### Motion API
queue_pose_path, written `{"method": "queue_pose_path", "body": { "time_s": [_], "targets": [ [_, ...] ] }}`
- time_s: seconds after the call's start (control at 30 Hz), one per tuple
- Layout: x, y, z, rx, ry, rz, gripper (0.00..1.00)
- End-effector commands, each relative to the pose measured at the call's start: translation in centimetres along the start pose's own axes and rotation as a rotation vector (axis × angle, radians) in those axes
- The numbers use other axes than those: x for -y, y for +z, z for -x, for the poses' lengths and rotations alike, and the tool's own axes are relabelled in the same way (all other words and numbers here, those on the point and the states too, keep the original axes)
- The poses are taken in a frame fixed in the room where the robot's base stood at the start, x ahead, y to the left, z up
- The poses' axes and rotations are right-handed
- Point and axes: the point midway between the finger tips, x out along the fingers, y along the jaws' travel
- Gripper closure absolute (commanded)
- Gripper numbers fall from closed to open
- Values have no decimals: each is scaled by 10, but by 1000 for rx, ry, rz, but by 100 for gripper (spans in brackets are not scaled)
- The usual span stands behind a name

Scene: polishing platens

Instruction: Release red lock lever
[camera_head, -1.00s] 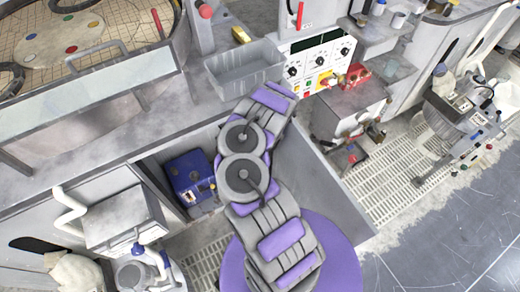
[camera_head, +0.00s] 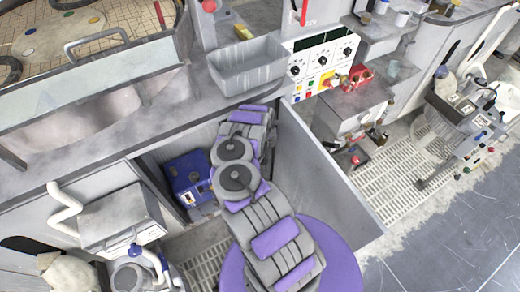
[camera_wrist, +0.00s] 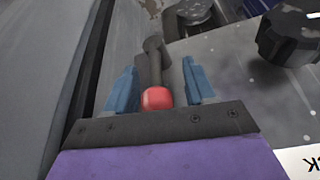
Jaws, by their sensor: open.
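In the wrist view, a dark lever with a round red end (camera_wrist: 157,98) stands between the two blue fingers of my gripper (camera_wrist: 160,86). The fingers are open, one on each side, with visible gaps to the lever. The red end lies close to the dark front edge of the gripper body; I cannot tell whether they touch. The lever runs up to a dark round pivot. In the head view, my arm reaches into the open bay under the counter, and my gripper and this lever are hidden there.
A black knob (camera_wrist: 288,35) sits on the grey plate right of the lever. In the head view, a blue box (camera_head: 188,178) stands in the bay left of my arm. An open grey door panel (camera_head: 325,175) is to the right. A grey bin (camera_head: 247,67) sits on the counter above.

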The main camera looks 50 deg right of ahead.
Motion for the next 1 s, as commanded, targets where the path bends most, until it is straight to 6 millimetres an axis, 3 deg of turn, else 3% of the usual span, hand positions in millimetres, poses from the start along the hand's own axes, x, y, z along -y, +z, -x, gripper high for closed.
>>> {"method": "queue_pose_path", "body": {
  "time_s": [0.23,0.8,1.0],
  "targets": [
    [-3,0,-4,3,-5,-3,46],
    [-4,2,-1,2,0,-5,99],
    [-5,2,-2,4,-1,-5,100]
  ]
}}
